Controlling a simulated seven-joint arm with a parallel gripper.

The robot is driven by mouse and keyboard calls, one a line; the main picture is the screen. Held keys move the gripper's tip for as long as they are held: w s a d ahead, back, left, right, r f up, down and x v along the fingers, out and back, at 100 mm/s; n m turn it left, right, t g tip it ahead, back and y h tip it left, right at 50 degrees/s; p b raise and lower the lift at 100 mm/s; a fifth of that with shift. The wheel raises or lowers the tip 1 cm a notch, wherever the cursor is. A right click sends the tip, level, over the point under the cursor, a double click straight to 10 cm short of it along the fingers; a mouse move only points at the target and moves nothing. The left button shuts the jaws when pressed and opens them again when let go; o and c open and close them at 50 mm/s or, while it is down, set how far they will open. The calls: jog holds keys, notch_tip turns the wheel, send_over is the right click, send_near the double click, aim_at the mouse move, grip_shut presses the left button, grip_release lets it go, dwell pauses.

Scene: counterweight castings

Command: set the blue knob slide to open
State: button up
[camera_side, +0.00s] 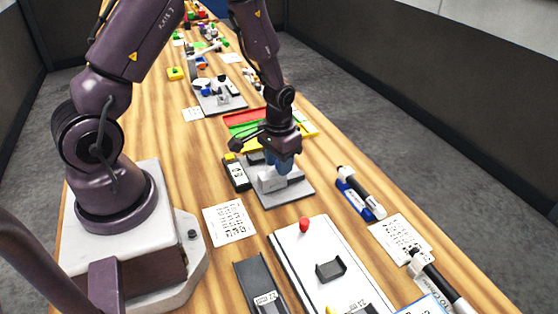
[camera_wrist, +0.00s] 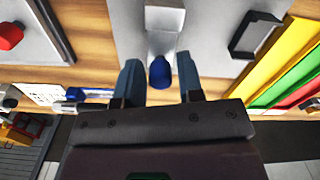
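The blue knob (camera_wrist: 160,73) shows in the wrist view at the end of a pale, raised channel (camera_wrist: 163,18) on a grey plate. My gripper (camera_wrist: 158,62) has its two blue-grey fingers apart, one on each side of the knob, with a visible gap on both sides. In the side view my gripper (camera_side: 281,168) points down over the slide fixture, a light block on a grey base plate (camera_side: 291,194). There my fingers hide the knob or blend with it. I cannot read any open or closed marking on the slide.
A black device with a yellow end (camera_side: 236,173) stands close left of the fixture. A yellow, green and red tray (camera_side: 244,118) lies behind it. A white board (camera_side: 300,258) with a red knob (camera_side: 305,224) is in front. A blue and white object (camera_side: 352,198) lies at right.

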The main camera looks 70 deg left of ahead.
aim_at(297, 174)
grip_shut()
jog(key=shift+w, duration=2.55)
jog(key=shift+o, duration=1.7)
grip_release()
jog(key=shift+s, duration=0.1)
jog(key=shift+r, duration=0.15)
notch_tip(297, 174, up, 13)
jog(key=shift+s, duration=0.1)
